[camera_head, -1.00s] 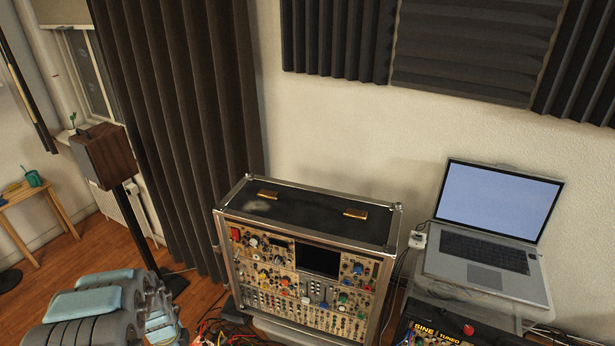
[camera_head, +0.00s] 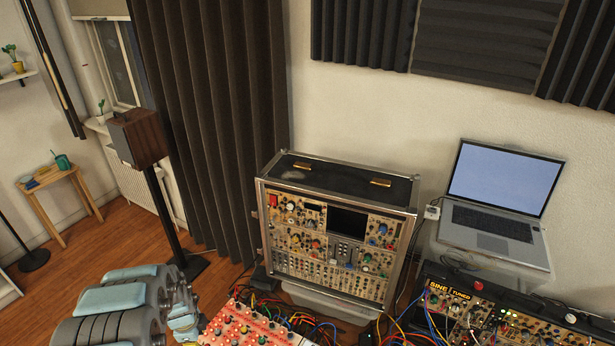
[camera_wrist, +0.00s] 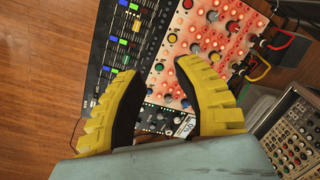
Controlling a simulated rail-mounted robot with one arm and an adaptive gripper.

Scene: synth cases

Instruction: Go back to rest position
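My gripper (camera_wrist: 157,95) shows in the wrist view as two yellow-and-black fingers spread apart, with nothing between them. Behind the gap lies a synth panel (camera_wrist: 207,50) with coloured knobs and a reddish glow, beside a dark mixer-like panel (camera_wrist: 122,50) with coloured buttons. In the head view my arm is at the lower left, and the gripper fingers are not visible there. The glowing panel (camera_head: 255,328) shows at the bottom of the head view, just right of my arm.
A large synth case (camera_head: 338,240) stands at centre, with a laptop (camera_head: 500,205) to its right. Another synth (camera_head: 500,310) with cables is at the lower right. A speaker on a stand (camera_head: 138,138) is at left. The wooden floor (camera_head: 100,245) is open at left.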

